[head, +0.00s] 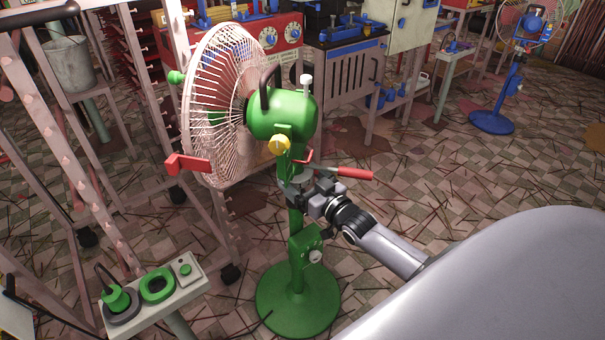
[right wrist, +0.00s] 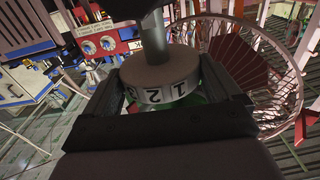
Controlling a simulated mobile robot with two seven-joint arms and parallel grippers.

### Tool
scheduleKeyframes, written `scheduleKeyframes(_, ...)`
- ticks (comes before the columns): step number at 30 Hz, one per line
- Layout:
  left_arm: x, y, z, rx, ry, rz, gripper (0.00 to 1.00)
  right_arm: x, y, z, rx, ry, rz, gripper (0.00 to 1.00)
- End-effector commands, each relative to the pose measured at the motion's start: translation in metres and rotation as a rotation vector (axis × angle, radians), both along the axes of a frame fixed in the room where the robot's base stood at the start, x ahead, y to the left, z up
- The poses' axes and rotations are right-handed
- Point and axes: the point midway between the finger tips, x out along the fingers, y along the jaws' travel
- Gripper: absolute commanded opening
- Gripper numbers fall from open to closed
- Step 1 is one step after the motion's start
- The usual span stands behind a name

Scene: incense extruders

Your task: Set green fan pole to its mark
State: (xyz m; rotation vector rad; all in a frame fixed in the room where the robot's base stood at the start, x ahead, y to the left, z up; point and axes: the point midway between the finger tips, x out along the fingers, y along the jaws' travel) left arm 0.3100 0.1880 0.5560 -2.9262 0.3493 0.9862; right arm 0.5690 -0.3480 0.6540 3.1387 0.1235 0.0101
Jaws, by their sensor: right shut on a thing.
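The green fan (head: 283,112) stands upright on a round green base, with its pale wire cage facing left. Its green pole (head: 296,222) rises from the base to the motor head. My right gripper (head: 300,188) is at the upper pole, just below the head. In the right wrist view, a grey collar with a white band of black digits (right wrist: 165,92) sits between the fingers of my right gripper (right wrist: 162,98). I cannot make out a separate mark. My left gripper is not in view.
A red-handled lever (head: 343,172) sticks out right beside the gripper, and a red flag-shaped piece (head: 187,164) is at the cage. A small control stand (head: 157,290) is lower left. A blue fan (head: 492,122) stands far right. Sticks litter the floor.

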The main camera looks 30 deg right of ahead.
Motion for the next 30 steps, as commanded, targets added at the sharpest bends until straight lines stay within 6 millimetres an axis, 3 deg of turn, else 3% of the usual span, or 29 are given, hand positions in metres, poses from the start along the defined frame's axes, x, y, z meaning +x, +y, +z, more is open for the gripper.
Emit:
scheduleKeyframes(1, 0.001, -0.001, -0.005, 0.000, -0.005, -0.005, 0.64, -0.002, 0.000, -0.017, -0.004, 0.020, -0.001, 0.36)
scheduleKeyframes(3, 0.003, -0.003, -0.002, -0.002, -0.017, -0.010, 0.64, -0.002, 0.000, -0.021, -0.004, 0.021, -0.001, 0.36)
scheduleKeyframes(14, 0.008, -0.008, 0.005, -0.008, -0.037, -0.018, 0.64, -0.003, 0.001, -0.024, -0.004, 0.023, 0.000, 0.36)
scheduleKeyframes(15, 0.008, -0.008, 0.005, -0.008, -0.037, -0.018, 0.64, -0.003, 0.001, -0.024, -0.004, 0.024, 0.000, 0.94)
scheduleKeyframes(16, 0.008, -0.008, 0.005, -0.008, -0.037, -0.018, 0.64, -0.003, 0.001, -0.024, -0.004, 0.024, 0.000, 1.00)
scheduleKeyframes(24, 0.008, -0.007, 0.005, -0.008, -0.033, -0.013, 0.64, -0.003, 0.000, -0.019, -0.001, 0.013, 0.000, 1.00)
scheduleKeyframes(30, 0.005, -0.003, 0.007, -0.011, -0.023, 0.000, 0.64, -0.022, -0.001, -0.018, -0.001, 0.014, 0.000, 1.00)
